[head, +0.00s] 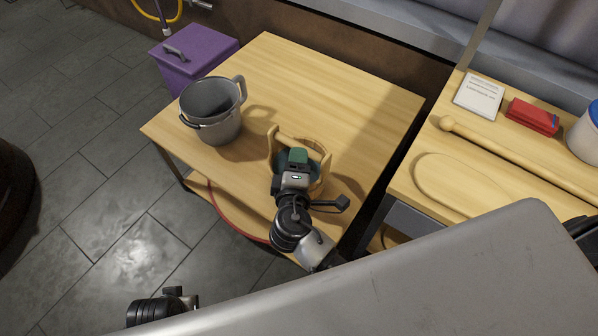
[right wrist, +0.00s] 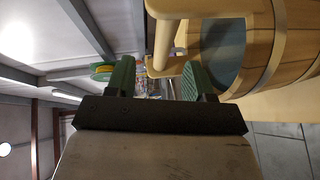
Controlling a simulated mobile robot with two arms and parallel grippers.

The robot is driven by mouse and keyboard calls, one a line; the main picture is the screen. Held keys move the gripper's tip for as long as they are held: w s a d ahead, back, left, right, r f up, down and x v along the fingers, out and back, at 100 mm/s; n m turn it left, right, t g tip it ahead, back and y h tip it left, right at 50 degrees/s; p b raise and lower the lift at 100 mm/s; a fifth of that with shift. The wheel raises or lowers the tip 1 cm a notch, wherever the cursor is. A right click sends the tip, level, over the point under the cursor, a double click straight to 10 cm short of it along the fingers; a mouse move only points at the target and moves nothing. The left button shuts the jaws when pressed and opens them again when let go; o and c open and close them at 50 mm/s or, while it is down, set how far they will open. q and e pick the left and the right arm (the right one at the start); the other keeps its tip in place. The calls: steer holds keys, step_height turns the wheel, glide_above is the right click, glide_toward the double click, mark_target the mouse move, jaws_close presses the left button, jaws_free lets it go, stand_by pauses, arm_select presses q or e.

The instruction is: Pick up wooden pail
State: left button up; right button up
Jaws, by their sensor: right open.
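The wooden pail (head: 326,165) stands on the light wooden table, mostly hidden under my right gripper (head: 298,157) in the head view. In the right wrist view, the pail's pale staves and metal hoop (right wrist: 290,45) fill the right side. Its wooden handle reaches into the space between the two green fingers of my right gripper (right wrist: 157,78). The fingers are apart, one on each side of the handle, and not closed on it. A dark part of my left arm shows at the bottom left of the head view; its fingers are not visible.
A grey metal pot (head: 216,122) stands left of the pail on the wooden table (head: 335,75). A purple bin (head: 205,45) is behind the pot. The right-hand counter (head: 410,180) holds a rolling pin (head: 510,155), a red item (head: 533,116) and a white booklet (head: 480,95).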

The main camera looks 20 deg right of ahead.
mark_target(299, 144)
steer(key=shift+b+x, duration=0.35)
steer(key=shift+x, duration=2.75)
arm_select(q)
step_height(299, 144, up, 3)
steer(key=shift+f, duration=0.2)
arm_select(e)
steer(key=shift+s+f, duration=0.1)
steer(key=shift+f, duration=0.05)
jaws_close()
